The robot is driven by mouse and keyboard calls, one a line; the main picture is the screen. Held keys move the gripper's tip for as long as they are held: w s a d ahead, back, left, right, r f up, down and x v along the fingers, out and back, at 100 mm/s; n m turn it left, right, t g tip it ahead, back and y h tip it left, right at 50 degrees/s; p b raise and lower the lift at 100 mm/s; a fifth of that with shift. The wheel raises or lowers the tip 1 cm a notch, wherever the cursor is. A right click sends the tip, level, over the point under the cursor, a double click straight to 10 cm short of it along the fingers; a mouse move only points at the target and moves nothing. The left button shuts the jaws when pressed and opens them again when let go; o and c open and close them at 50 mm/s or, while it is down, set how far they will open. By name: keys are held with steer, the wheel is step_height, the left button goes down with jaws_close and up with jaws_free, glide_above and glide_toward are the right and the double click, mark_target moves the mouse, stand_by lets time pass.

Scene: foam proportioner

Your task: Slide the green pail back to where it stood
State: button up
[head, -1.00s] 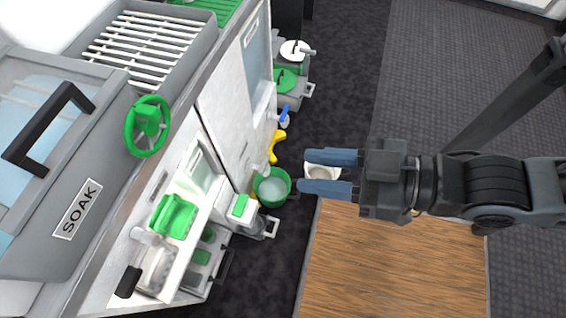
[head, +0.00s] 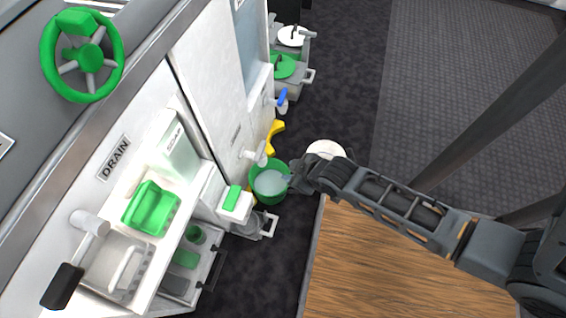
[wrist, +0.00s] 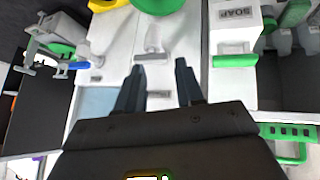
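The green pail (head: 257,189), with pale liquid inside, stands upright on the dark floor against the white cabinet front. In the wrist view only part of the pail (wrist: 157,5) shows, at the top edge beyond the fingertips. My gripper (head: 286,179) is at the pail's right side in the head view, its fingertips overlapping the rim; whether they touch cannot be told. In the wrist view my gripper (wrist: 157,75) has its two fingers apart with nothing between them.
A white tap (head: 257,154) juts out above the pail. A white container (head: 325,149) is behind my gripper. A yellow object (head: 274,137) lies beyond the pail, a soap dispenser (head: 176,146) is at left, and a wooden top (head: 390,260) at right.

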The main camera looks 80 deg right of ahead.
mark_target(282, 164)
steer(key=w+d+f+m+g+y+b, duration=0.1)
steer(key=w+d+f+g+b, duration=0.1)
steer(key=d+f+b, duration=0.2)
steer(key=w+d+f+m+g+y+b, duration=0.1)
steer(key=d+f+b, duration=0.3)
steer(key=f, duration=0.7)
steer(key=w+d+f+m+g+y+b, duration=0.1)
steer(key=w+d+f+g+y+b, duration=0.1)
steer(key=d+f+b, duration=0.3)
steer(key=shift+w+d+f+m+g, duration=0.2)
steer(key=shift+w+d+f, duration=0.15)
steer(key=shift+d+f, duration=0.4)
steer(key=shift+w+d+f+m+g, duration=0.1)
steer(key=shift+w+d+f+g, duration=0.1)
steer(key=shift+w+d+f, duration=0.45)
steer(key=shift+d+f+y+b, duration=0.2)
steer(key=shift+f+y+b, duration=0.1)
steer(key=shift+y, duration=0.2)
steer(key=shift+w+a+f+b, duration=0.15)
steer(key=shift+f+b, duration=1)
steer(key=shift+f, duration=0.8)
steer(key=shift+a+f+b, duration=0.15)
steer(key=shift+f+b, duration=1)
steer(key=shift+f, duration=0.75)
jaws_close()
